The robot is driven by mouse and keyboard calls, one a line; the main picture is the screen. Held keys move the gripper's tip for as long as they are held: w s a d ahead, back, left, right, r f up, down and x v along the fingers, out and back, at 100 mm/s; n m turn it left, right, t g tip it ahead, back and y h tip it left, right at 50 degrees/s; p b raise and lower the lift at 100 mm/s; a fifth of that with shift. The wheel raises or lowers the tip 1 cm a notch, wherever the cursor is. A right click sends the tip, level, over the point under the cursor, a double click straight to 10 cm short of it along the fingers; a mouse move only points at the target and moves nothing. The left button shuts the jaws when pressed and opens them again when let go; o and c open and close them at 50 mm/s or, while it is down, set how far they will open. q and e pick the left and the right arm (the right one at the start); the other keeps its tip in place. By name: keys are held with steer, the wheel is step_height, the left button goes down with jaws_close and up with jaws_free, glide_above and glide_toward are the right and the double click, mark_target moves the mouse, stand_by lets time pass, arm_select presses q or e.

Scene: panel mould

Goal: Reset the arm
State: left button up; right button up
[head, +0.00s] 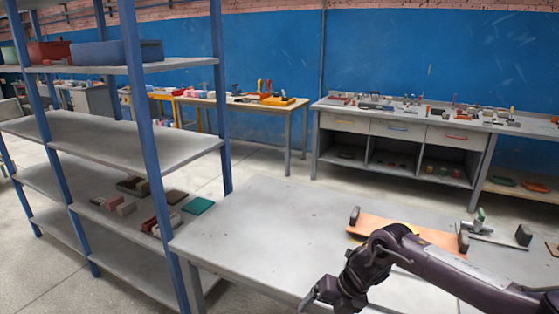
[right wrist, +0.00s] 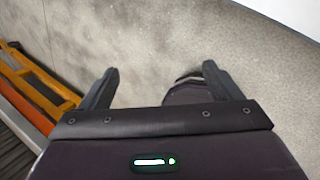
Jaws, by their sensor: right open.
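My right arm comes in from the right in the head view, over the near table. My right gripper (head: 318,296) is at its lower left end, by the front edge of the table. In the right wrist view my right gripper (right wrist: 160,85) has its two dark fingers spread apart with nothing between them. Grey floor lies beyond the fingers there. My left gripper does not show in either view. An orange-brown panel (head: 420,236) with dark end blocks lies on the table, partly hidden behind my right arm.
The grey table (head: 260,215) is bare on its left half. Metal clamp-like parts (head: 490,231) lie at its right. A blue-post shelf (head: 140,140) with small blocks stands close at the left. A drawer workbench (head: 400,135) stands at the back by the blue wall.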

steer(key=a+f+m+t+y, duration=0.1)
steer(key=a+f+m+y, duration=0.15)
steer(key=f+m, duration=0.35)
steer(key=a+f+m+t+y, duration=0.15)
steer(key=a+f+m, duration=0.25)
steer(key=f, duration=0.4)
steer(key=s+d+f+m+t+h, duration=0.1)
steer(key=s+f+m, duration=0.1)
steer(key=f+m, duration=0.25)
steer(key=s+d+f+m+t+h, duration=0.1)
steer(key=s+d+f+m, duration=0.15)
steer(key=f, duration=0.35)
steer(key=s+d+f+m+g+h, duration=0.1)
steer(key=s+d+f+m+h, duration=0.1)
steer(key=s+d+f+m, duration=0.6)
steer(key=s+d+f+m+g+h, duration=0.1)
steer(key=s+f+m+h, duration=0.2)
steer(key=s+f, duration=0.95)
steer(key=s+d+f+m+g+h, duration=0.1)
steer(key=s+d+m, duration=0.1)
steer(key=s, duration=0.9)
steer(key=s+d+f+m+g+h, duration=0.1)
steer(key=s+d+f+m+g, duration=0.1)
steer(key=s, duration=1)
steer(key=shift+s+d+m, duration=0.15)
steer(key=shift+d+m, duration=0.35)
steer(key=shift+d, duration=0.55)
